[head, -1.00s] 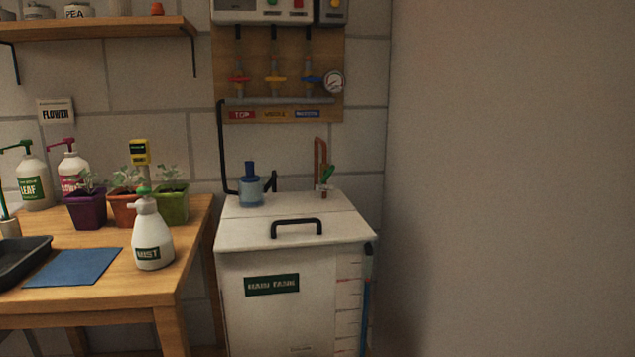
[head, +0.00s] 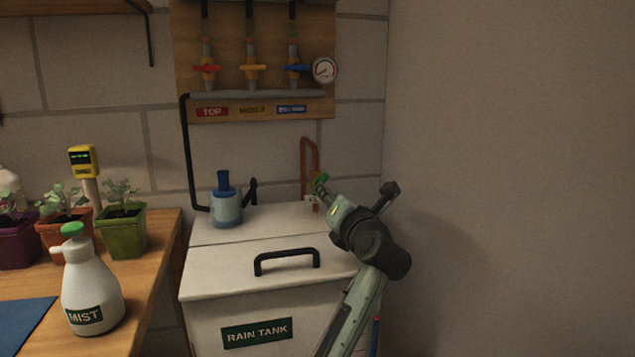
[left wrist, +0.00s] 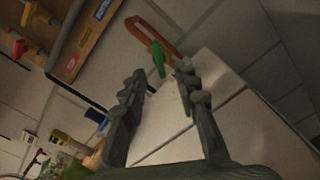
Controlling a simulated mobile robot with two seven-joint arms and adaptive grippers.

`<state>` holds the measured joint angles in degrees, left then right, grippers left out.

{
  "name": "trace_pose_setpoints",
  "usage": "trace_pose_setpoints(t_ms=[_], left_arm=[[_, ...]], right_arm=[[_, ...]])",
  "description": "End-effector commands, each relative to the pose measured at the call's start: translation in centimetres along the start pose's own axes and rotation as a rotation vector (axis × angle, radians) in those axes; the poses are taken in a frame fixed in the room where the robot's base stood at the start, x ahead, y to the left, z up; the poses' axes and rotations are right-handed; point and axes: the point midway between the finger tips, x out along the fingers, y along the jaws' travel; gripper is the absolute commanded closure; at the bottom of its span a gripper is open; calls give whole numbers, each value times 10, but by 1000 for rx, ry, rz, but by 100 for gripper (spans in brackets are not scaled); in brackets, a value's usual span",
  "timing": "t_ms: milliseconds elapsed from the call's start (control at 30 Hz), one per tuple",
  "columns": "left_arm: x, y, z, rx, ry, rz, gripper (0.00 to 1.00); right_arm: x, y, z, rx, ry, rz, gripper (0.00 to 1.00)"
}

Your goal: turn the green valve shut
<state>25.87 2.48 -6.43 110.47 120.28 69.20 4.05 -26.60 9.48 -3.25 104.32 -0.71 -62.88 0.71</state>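The green valve handle (head: 321,180) sits at the foot of a copper-coloured pipe loop (head: 309,155) at the back right of the rain tank's lid. My left gripper (head: 324,191) is right at the handle, coming from the front right, and hides part of the valve. In the left wrist view the gripper (left wrist: 160,76) is open, its two fingers well apart. The green handle (left wrist: 158,60) shows just past the fingertips, nearer the right finger. I cannot tell whether a finger touches it. My right gripper is not in view.
The rain tank (head: 225,255) has a black lid handle (head: 287,262). A blue bottle-like fitting (head: 226,205) stands left on the lid. Red, yellow and blue valves and a gauge (head: 324,70) hang above. Plants and a mist bottle (head: 91,285) stand on the left table. A bare wall is at right.

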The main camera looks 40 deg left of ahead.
Motion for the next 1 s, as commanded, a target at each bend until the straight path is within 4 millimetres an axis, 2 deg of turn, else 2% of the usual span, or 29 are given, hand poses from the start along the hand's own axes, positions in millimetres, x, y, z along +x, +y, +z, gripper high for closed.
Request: trace_pose_setpoints(t_ms=[167,300,500,867,1000], left_arm=[[23,2,0,3,2,3,70],[47,2,0,5,2,4,70],[70,1,0,4,1,3,70],[76,1,0,1,0,2,70],[76,1,-1,2,0,2,87]], right_arm=[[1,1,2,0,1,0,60],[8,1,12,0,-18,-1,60],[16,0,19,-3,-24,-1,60],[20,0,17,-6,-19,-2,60],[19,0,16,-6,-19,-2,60]])
